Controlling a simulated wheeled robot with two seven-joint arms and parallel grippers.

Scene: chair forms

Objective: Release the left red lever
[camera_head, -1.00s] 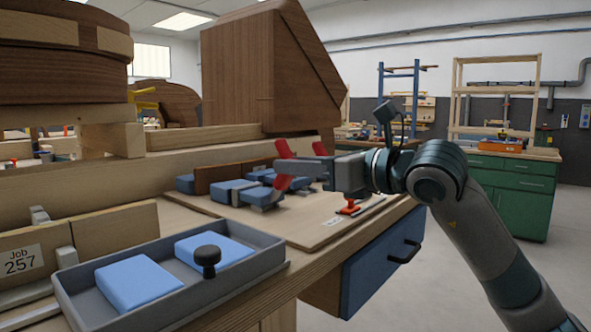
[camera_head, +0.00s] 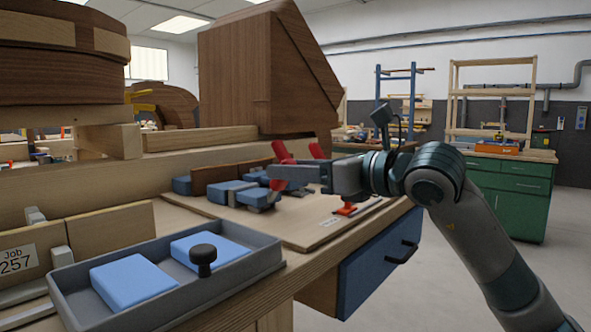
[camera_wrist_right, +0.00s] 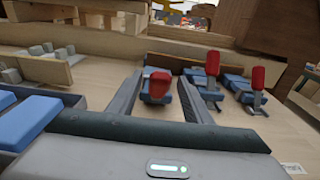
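In the right wrist view, the left red lever (camera_wrist_right: 158,84) sits on its blue and grey clamp between my right gripper's two spread fingers (camera_wrist_right: 158,102). It looks short, with its end towards the camera; I cannot tell whether either finger touches it. Two other red levers, a middle one (camera_wrist_right: 212,63) and a right one (camera_wrist_right: 258,76), stand raised on clamps to the right of the fingers. In the head view, my right gripper (camera_head: 283,176) reaches in low over the clamps and hides part of them. Red levers (camera_head: 282,151) show behind it. My left gripper is not in view.
A grey tray (camera_head: 67,283) with blue blocks and a black knob stands at the front left of the bench. A wooden ledge (camera_head: 209,138) runs behind the clamps. A red and orange piece (camera_head: 346,209) lies on the board (camera_head: 302,228) below my right gripper.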

